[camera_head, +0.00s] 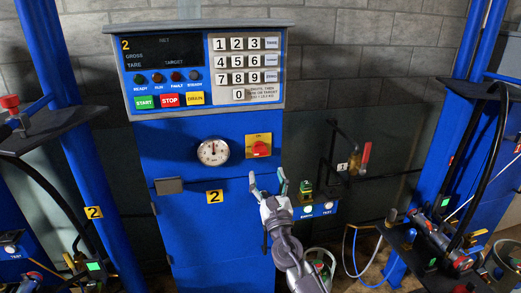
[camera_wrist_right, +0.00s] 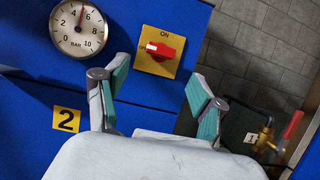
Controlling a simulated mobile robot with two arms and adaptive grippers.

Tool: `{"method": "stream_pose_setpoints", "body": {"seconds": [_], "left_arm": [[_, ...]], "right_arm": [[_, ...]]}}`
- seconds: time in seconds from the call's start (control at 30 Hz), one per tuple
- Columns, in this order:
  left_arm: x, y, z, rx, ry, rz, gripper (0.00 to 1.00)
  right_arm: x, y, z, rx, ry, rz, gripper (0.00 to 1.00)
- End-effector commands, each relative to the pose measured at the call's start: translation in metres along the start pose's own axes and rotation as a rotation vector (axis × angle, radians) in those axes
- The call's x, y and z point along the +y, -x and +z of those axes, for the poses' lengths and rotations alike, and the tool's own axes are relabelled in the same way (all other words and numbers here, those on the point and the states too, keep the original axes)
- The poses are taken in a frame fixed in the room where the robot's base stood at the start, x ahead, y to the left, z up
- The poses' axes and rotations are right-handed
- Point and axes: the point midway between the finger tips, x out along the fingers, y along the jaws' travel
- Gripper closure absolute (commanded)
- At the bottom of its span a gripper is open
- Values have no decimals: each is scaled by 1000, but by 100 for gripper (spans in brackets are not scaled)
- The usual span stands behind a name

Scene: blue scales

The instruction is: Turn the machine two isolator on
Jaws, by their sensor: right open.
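The machine two isolator (camera_head: 259,146) is a red rotary knob on a yellow plate, on the blue front of machine 2 (camera_head: 185,230), right of the round gauge. In the right wrist view the isolator (camera_wrist_right: 160,50) shows ON at the top and OFF at the left; its white mark points left, toward OFF. My right gripper (camera_head: 267,182) is open and empty, below the isolator in the head view. In the wrist view its fingertips (camera_wrist_right: 158,86) are spread below the knob, apart from it. My left gripper is not in view.
The pressure gauge (camera_head: 213,151) sits left of the isolator, with the number 2 label (camera_head: 215,196) below. The keypad and display panel (camera_head: 205,65) is above. A red-handled valve (camera_head: 364,158) stands to the right.

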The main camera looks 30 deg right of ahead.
Motion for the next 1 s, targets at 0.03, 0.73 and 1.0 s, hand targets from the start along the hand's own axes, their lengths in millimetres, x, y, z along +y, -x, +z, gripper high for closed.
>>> {"method": "stream_pose_setpoints", "body": {"seconds": [0.03,0.73,1.0], "left_arm": [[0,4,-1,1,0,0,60],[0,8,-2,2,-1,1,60],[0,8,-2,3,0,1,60]], "right_arm": [[0,-14,3,-3,1,0,31],[0,-85,0,0,-1,1,31],[0,-85,0,0,-1,1,58]]}}
